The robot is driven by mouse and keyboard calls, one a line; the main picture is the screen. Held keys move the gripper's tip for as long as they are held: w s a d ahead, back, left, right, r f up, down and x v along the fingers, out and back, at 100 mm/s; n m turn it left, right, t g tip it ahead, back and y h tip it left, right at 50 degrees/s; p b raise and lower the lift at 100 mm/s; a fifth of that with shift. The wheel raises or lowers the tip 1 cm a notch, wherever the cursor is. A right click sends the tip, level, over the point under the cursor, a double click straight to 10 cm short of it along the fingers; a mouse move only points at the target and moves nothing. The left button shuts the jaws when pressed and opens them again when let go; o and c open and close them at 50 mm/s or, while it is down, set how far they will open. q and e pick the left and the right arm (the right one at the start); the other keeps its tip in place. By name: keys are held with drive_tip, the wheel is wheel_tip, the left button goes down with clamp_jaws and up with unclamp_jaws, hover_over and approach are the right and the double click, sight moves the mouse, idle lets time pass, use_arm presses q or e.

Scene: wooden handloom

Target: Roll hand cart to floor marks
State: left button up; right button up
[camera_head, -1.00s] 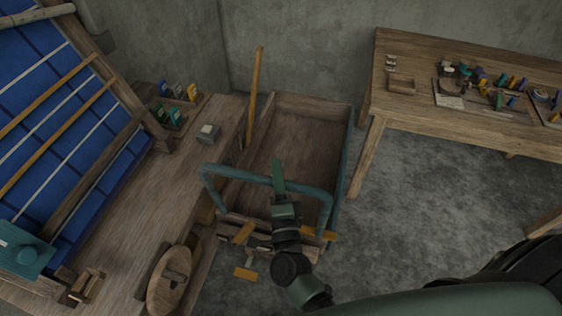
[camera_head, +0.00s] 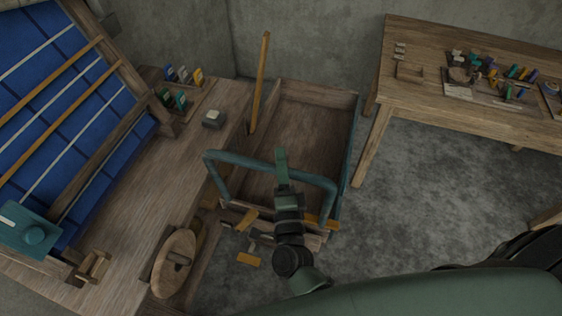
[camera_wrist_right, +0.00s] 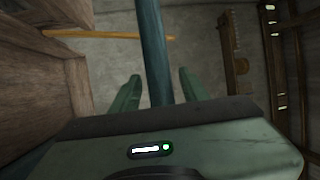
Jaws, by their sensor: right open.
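The hand cart is a wooden box (camera_head: 305,125) with a teal push handle (camera_head: 228,159) across its near end, on the floor right of the loom bench. My right gripper (camera_head: 282,166) is at the handle's top bar, its fingers open. In the right wrist view the handle bar (camera_wrist_right: 152,45) runs between the two spread green fingers (camera_wrist_right: 157,92), with gaps visible beside it. Yellow floor marks show near the cart's near end, one by its left corner (camera_head: 248,218) and one farther out (camera_head: 248,259). Another yellow piece (camera_head: 322,221) is partly hidden at its right corner. My left gripper is out of view.
The loom bench (camera_head: 150,200) with blue cloth (camera_head: 40,110) stands close along the cart's left. A tall yellow pole (camera_head: 260,80) rises between them. A wooden table (camera_head: 460,110) with small coloured items is back right. The grey floor (camera_head: 420,190) right of the cart is clear.

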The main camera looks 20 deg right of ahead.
drive_tip(key=b+v, duration=0.2)
drive_tip(key=v, duration=0.5)
drive_tip(key=shift+s, duration=0.25)
drive_tip(key=shift+a, duration=0.15)
drive_tip(key=s+a+f+n+g+y, duration=0.1)
drive_tip(key=s+f+n+g+y, duration=0.3)
drive_tip(key=f, duration=0.6)
drive_tip(key=s+a+f+n+g+y, duration=0.1)
drive_tip(key=f+n, duration=0.4)
drive_tip(key=f, duration=0.6)
drive_tip(key=s+a+f+n+g+y, duration=0.25)
drive_tip(key=f+n, duration=0.25)
drive_tip(key=f, duration=0.5)
drive_tip(key=s+d+f+n+g+h, duration=0.2)
drive_tip(key=s+d+f+n+g, duration=0.2)
drive_tip(key=s+d+f, duration=0.4)
drive_tip(key=s+d+f+n+g+h+b, duration=0.1)
drive_tip(key=s+d+f+n+g, duration=0.2)
drive_tip(key=s+d+f+g, duration=0.4)
drive_tip(key=s+f, duration=0.6)
drive_tip(key=s, duration=0.4)
drive_tip(key=shift+s+d+n+h, duration=0.35)
drive_tip(key=shift+s+d+n, duration=0.05)
